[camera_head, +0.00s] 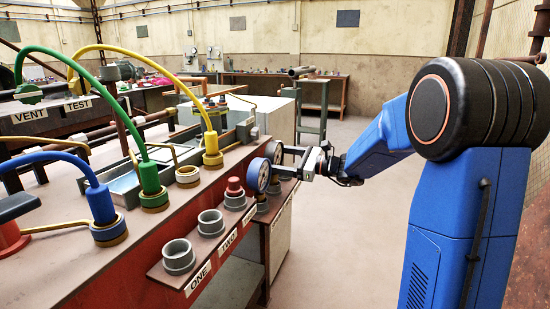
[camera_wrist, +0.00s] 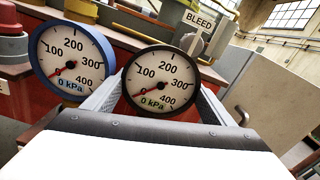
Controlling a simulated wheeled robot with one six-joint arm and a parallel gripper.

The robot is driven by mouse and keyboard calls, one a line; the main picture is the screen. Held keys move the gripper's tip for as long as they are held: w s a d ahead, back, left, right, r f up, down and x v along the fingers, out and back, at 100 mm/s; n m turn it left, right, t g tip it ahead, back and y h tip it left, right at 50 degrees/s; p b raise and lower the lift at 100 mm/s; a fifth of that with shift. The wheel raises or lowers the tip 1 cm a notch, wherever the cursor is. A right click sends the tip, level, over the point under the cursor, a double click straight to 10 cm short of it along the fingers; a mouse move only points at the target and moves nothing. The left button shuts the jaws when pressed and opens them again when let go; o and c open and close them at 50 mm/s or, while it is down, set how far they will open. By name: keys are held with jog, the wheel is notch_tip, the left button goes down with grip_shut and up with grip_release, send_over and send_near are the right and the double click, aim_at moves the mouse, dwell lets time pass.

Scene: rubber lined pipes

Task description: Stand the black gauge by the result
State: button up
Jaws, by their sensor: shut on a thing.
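The black gauge (camera_wrist: 160,82) has a round white dial marked 0 kPa to 400, with its red needle near 0. It sits between the two fingers of my gripper (camera_wrist: 158,95), which is shut on it. In the head view my gripper (camera_head: 287,157) reaches in from the right, and the black gauge (camera_head: 273,152) is at its tips, by the end of the bench ledge. Whether the gauge touches a socket beneath is hidden. A blue gauge (camera_wrist: 72,62) stands just left of it in the wrist view, its needle also near 0; it also shows in the head view (camera_head: 258,176).
Grey sockets (camera_head: 178,257) line the ledge, with labels ONE (camera_head: 198,278) and TWO (camera_head: 228,241); one holds a red plug (camera_head: 234,188). A BLEED sign (camera_wrist: 198,25) stands behind the gauge. Blue (camera_head: 101,205), green (camera_head: 149,180) and yellow (camera_head: 210,145) hoses rise behind. Floor right is clear.

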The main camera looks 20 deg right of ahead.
jog(key=shift+f, duration=0.65)
jog(key=o, duration=1.4)
jog(key=shift+o, duration=0.2)
jog(key=shift+d, duration=0.1)
jog(key=v, duration=1.7)
jog(key=shift+s, duration=0.15)
